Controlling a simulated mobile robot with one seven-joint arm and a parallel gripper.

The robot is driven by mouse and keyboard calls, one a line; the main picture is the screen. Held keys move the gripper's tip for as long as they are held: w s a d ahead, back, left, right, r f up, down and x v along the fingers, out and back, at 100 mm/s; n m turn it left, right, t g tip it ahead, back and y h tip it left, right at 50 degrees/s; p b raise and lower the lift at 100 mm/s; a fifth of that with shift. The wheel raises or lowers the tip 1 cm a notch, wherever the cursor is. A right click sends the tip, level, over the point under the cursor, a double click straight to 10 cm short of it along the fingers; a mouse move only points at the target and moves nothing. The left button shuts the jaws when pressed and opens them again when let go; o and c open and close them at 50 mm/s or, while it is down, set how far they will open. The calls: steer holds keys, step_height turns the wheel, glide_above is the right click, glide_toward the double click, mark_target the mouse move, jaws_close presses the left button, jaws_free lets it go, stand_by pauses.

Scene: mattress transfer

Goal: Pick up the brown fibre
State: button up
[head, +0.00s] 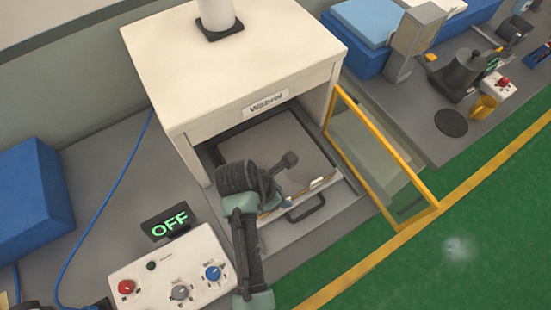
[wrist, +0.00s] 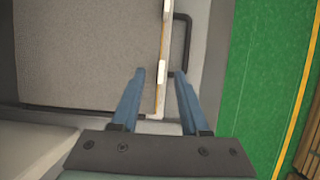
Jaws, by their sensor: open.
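The brown fibre appears as a flat grey-brown mat (head: 265,143) on a tray inside the white machine; it fills the upper left of the wrist view (wrist: 80,50). Its front edge shows a thin tan strip with white pieces along it. My gripper (head: 283,201) is at this front edge in the head view, partly hidden by my arm. In the wrist view my gripper's blue fingers (wrist: 158,78) are apart, one on each side of the strip, with the left finger over or beside the mat. I cannot tell whether they touch it.
The white machine (head: 240,60) stands over the tray, its yellow-framed door (head: 385,150) open to the right. A black tray handle (head: 306,208) sticks out in front. A control box (head: 175,275) and a sign reading OFF (head: 170,222) are at the lower left. Green floor lies to the right.

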steer(key=x, duration=0.4)
steer(key=shift+s+d+f, duration=0.1)
steer(key=shift+f, duration=0.1)
steer(key=shift+s, duration=0.1)
jaws_close()
steer(key=shift+f, duration=0.1)
stand_by(1.0)
